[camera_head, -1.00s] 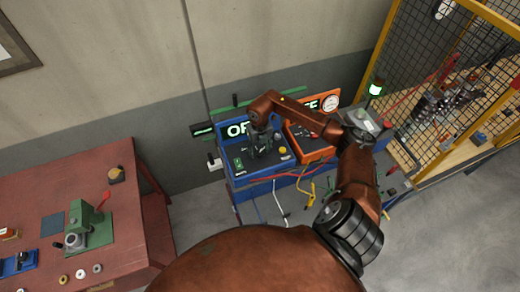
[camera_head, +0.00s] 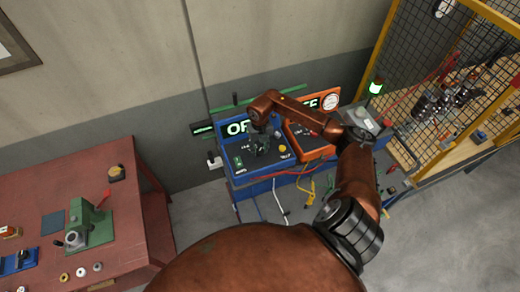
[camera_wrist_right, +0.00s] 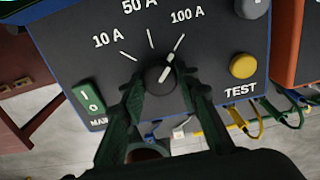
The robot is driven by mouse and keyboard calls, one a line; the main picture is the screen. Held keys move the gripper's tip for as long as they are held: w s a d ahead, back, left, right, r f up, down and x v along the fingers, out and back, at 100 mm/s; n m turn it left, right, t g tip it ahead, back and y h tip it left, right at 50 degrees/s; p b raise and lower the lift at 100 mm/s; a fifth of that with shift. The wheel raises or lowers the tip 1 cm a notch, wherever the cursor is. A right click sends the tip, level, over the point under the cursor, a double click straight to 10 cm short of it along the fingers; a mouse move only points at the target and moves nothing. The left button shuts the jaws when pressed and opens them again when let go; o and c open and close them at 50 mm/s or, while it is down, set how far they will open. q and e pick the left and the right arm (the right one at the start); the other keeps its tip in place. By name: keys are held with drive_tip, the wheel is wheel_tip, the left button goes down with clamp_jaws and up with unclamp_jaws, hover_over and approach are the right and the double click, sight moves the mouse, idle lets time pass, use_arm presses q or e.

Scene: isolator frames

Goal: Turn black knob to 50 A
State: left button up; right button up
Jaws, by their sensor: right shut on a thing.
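The black knob (camera_wrist_right: 158,73) sits on the dark front panel of the blue unit (camera_head: 265,185) and shows in the right wrist view. Its white pointer line aims up and right, at the 100 A tick. The 50 A mark (camera_wrist_right: 139,6) is at the top centre and the 10 A mark (camera_wrist_right: 108,40) is at the left. My right gripper (camera_wrist_right: 160,84) is shut on the knob, one green finger on each side. In the head view my right gripper (camera_head: 261,144) is over the panel and hides the knob. My left gripper is out of view.
A yellow TEST button (camera_wrist_right: 243,66) and a green switch (camera_wrist_right: 88,101) flank the knob. An orange unit (camera_head: 312,150) stands right of the blue one, with loose cables (camera_head: 305,190) hanging in front. A red workbench (camera_head: 125,235) is at the left, a yellow fenced cage (camera_head: 385,40) at the right.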

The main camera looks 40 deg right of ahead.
drive_tip(key=shift+d+f+n+b, duration=0.1)
drive_tip(key=shift+f+n+b, duration=0.05)
drive_tip(key=shift+n+b, duration=0.6)
drive_tip(key=n+b, duration=0.3)
drive_tip(key=b, duration=0.2)
drive_tip(key=shift+n, duration=0.25)
drive_tip(key=shift+n+b, duration=1.75)
drive_tip(key=shift+n, duration=0.25)
drive_tip(key=shift+r, duration=0.2)
drive_tip(key=o, duration=1.2)
drive_tip(key=shift+c, duration=0.2)
